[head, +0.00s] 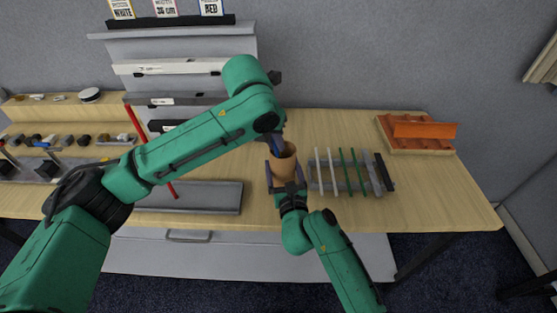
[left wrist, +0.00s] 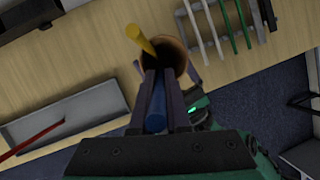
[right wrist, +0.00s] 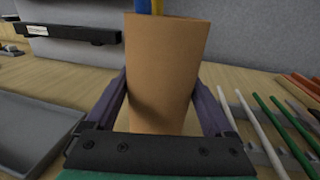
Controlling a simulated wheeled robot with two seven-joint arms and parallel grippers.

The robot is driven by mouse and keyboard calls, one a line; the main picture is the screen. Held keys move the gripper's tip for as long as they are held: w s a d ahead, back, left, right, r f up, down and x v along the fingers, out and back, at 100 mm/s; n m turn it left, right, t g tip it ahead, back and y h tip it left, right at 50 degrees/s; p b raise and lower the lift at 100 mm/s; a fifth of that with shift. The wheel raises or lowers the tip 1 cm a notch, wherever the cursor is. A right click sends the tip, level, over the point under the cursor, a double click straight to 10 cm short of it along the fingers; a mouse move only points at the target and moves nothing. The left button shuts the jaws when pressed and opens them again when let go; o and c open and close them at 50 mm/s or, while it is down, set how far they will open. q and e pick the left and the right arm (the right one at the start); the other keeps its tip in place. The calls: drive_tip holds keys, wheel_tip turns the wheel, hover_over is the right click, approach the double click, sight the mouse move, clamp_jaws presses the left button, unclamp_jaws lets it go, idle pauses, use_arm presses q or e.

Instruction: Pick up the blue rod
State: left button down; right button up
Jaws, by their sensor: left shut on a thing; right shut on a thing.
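The blue rod (left wrist: 155,108) lies between the fingers of my left gripper (left wrist: 160,76), which is shut on it above the cup. In the right wrist view the blue rod (right wrist: 142,6) shows at the cup's rim beside a yellow rod (right wrist: 158,6). The yellow rod also leans out of the cup in the left wrist view (left wrist: 140,38). The tan cup (right wrist: 162,70) stands upright between the fingers of my right gripper (right wrist: 163,108), which is shut on it. In the head view the cup (head: 285,165) is partly covered by my left gripper (head: 277,145). The blue rod's lower end is hidden.
A rack with white and green rods (head: 343,160) stands right of the cup. An orange slotted holder (head: 424,130) is at the back right. A grey tray (head: 215,197) and a red rod (head: 138,125) are to the left. Bare table lies at the right.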

use_arm(q)
wheel_tip(320, 180, up, 18)
use_arm(e)
drive_tip(key=o, duration=1.1)
